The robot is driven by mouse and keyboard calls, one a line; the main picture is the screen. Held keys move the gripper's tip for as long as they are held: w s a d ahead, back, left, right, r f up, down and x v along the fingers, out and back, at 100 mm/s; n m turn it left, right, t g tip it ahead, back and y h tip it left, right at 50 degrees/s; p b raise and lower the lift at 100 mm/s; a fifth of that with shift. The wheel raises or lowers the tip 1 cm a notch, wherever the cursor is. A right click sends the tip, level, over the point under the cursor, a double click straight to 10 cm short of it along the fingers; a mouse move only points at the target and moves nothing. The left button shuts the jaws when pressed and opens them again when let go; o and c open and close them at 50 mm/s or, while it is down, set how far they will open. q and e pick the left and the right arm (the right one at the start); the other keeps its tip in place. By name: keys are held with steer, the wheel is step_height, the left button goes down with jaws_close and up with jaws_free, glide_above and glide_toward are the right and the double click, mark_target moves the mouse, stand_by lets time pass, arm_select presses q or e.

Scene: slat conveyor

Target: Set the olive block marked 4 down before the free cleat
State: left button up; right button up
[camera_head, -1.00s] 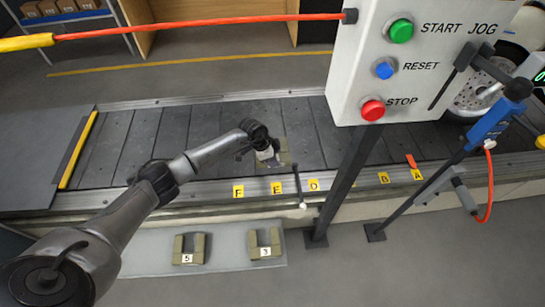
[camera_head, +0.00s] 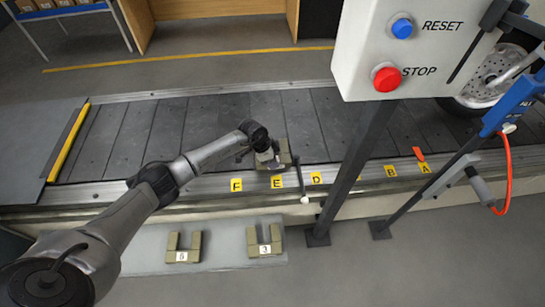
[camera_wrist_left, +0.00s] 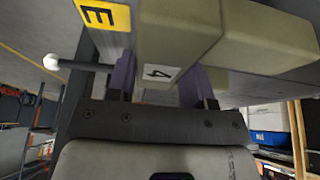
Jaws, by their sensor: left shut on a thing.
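The olive block marked 4 (camera_head: 284,153) is at the near side of the conveyor (camera_head: 220,128), just behind the yellow E label (camera_head: 277,182). My left gripper (camera_head: 268,160) is shut on it. In the left wrist view, the block (camera_wrist_left: 178,30) sits between the purple fingers (camera_wrist_left: 158,84), with its white 4 label facing me and the E label (camera_wrist_left: 103,15) beside it. I cannot tell whether the block touches the slats. I cannot make out the free cleat; the arm and block cover part of the belt there. My right gripper is not in view.
Olive blocks marked 5 (camera_head: 184,246) and 3 (camera_head: 265,241) lie on a pale mat (camera_head: 220,262) in front. A small white-ended rod (camera_head: 303,190) stands by E. The control box (camera_head: 375,50), its dark post (camera_head: 350,170) and a blue device (camera_head: 508,105) crowd the right.

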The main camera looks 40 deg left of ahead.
arm_select(q)
steer(key=shift+f, duration=0.5)
steer(key=shift+f, duration=0.5)
stand_by(0.5)
steer(key=o, duration=1.2)
steer(key=shift+o, duration=0.3)
steer(key=p+v, duration=0.7)
steer(key=v, duration=0.4)
steer(key=shift+r, duration=0.4)
steer(key=shift+p+v, duration=0.7)
steer(key=shift+v, duration=0.3)
